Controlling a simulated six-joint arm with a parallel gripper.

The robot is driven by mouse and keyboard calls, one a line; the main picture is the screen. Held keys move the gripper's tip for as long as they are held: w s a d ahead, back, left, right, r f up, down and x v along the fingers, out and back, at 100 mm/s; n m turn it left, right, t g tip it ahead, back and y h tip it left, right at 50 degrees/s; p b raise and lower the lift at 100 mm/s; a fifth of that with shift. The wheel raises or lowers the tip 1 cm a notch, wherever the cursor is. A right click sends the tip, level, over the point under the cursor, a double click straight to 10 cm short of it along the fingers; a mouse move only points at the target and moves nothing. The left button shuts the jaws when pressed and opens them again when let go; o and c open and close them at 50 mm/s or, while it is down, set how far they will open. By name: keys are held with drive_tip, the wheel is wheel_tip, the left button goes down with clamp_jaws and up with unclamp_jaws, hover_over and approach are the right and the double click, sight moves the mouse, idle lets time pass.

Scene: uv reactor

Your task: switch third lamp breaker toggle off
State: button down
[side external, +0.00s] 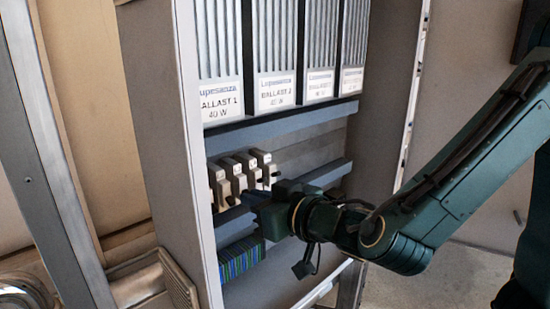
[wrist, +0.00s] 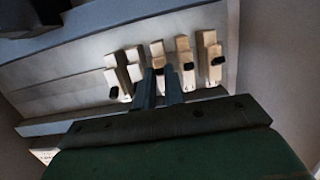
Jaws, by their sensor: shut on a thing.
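A row of several cream lamp breakers (side external: 240,171) with black toggles sits on a rail inside the cabinet; they also show in the wrist view (wrist: 213,48). My gripper (side external: 262,197) reaches in from the right, just below and in front of the row. In the wrist view my gripper's two narrow fingers (wrist: 159,76) are close together at the breaker in the middle of the row (wrist: 157,49), shut on its toggle. The fingers hide most of that toggle, so its position is unclear. Black toggles to the right (wrist: 188,66) and far left (wrist: 114,92) are clear of the fingers.
Ballast units (side external: 276,90) with white labels hang above the breakers. Grey-blue rails (side external: 285,125) run across the cabinet. A blue-green striped terminal block (side external: 241,258) lies below my gripper. The cabinet's left wall (side external: 186,150) stands close to the breakers.

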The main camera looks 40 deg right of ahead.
drive_tip(key=c, duration=1.8)
unclamp_jaws()
drive_tip(key=shift+o, duration=0.2)
drive_tip(key=shift+s, duration=0.15)
drive_tip(key=s+r, duration=0.4)
drive_tip(key=r, duration=0.4)
drive_tip(key=shift+s, duration=0.3)
